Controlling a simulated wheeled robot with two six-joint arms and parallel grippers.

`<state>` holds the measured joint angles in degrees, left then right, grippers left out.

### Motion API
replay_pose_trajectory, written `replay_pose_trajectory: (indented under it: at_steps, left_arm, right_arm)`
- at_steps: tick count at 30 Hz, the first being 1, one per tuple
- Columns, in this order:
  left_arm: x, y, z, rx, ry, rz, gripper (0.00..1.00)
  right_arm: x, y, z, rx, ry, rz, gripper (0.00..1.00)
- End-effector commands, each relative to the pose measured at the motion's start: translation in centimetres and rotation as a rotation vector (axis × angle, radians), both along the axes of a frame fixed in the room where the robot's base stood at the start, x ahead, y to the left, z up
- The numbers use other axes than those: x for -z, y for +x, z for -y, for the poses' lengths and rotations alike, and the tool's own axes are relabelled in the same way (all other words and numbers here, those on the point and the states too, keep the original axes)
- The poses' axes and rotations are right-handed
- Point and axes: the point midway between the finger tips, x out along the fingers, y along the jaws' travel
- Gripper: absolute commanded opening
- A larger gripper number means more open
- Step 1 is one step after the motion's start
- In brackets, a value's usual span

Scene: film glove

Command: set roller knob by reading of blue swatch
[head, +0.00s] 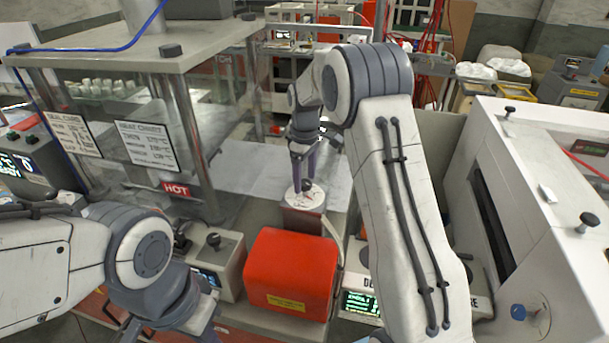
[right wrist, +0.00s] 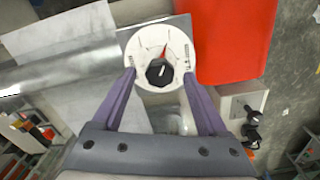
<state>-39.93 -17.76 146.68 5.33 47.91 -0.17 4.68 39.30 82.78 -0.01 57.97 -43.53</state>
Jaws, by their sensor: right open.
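The black knob (head: 308,188) sits on a round white dial (head: 293,202) with a red pointer. In the right wrist view the knob (right wrist: 159,73) is near the dial's middle, with the red pointer above it. My right gripper (head: 303,176) is open, its two purple fingers over the dial. In the right wrist view its fingertips (right wrist: 159,76) are either side of the knob, with gaps. I cannot tell whether they touch the dial. I cannot make out a blue swatch.
A red box (head: 291,262) stands in front of the dial. A glass-sided enclosure (head: 85,50) carries a heat chart (head: 148,145) and a red HOT label (head: 177,189). A device with a green display (head: 360,304) is partly behind my right arm. A white machine (head: 530,190) stands right.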

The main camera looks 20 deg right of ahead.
Motion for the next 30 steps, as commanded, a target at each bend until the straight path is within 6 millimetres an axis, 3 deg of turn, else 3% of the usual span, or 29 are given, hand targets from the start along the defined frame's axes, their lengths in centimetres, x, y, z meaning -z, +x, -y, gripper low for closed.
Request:
replay_pose_trajectory:
  at_steps: [11, 17, 30]
  left_arm:
    - [-0.19, 0.0, 0.0, 0.0, 0.0, 0.0, 0.0]
    - [-0.19, 0.0, 0.0, 0.0, 0.0, 0.0, 0.0]
    - [-0.28, 0.0, 0.0, 0.0, 0.0, 0.0, 0.0]
  right_arm:
    - [0.71, -0.02, 0.01, 0.001, 0.001, 0.001, 0.76]
    - [0.68, -0.02, 0.02, 0.001, 0.001, 0.001, 0.0]
    - [0.61, 0.04, 0.0, 0.084, 0.0, 0.001, 0.0]
